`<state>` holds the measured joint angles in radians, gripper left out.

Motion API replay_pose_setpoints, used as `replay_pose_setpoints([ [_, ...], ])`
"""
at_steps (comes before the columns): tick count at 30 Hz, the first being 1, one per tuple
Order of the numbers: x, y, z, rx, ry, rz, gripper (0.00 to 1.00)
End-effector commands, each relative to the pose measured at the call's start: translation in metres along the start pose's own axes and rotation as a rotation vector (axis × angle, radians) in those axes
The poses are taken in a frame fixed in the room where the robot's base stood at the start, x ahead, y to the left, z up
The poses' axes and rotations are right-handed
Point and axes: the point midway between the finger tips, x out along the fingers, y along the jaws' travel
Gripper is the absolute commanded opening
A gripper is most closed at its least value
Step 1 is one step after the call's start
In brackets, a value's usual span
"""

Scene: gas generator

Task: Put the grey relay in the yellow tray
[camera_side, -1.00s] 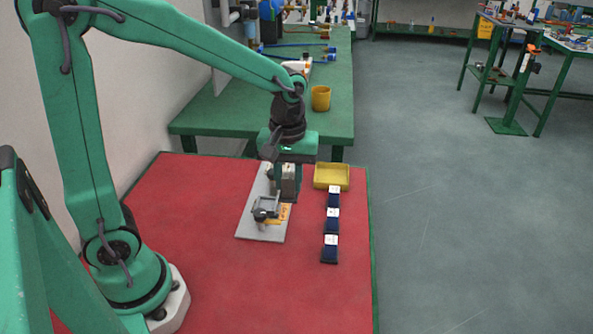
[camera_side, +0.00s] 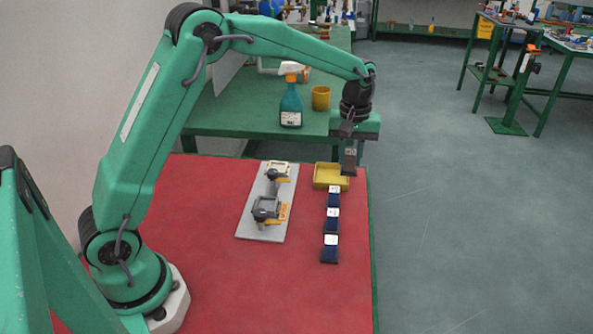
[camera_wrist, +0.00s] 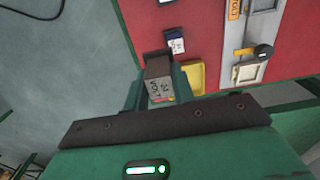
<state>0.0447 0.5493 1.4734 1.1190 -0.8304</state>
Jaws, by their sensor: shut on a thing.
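My gripper (camera_side: 348,146) is shut on the grey relay (camera_side: 349,162), a small dark block that hangs upright from the jaws. In the wrist view the relay (camera_wrist: 158,82) shows a pale label between the fingers. The yellow tray (camera_side: 319,187) stands at the far right corner of the red mat. The relay is above the tray's right end in the side view and hides a little of its rim. In the wrist view the tray (camera_wrist: 198,77) lies just right of the relay, partly covered by the gripper.
A grey plate (camera_side: 262,233) left of the tray carries two sockets with orange parts. Several dark blue relays with white labels (camera_side: 331,224) stand in a row in front of the tray. A green bench with a spray bottle (camera_side: 290,105) and a yellow cup (camera_side: 320,98) is behind.

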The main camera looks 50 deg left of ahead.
Motion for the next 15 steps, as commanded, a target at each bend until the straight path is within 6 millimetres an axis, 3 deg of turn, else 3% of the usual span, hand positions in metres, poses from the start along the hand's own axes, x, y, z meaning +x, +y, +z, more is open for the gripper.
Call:
replay_pose_setpoints([
  [15, 0.009, 0.001, -0.015, -0.001, -0.001, -0.001, 0.01],
])
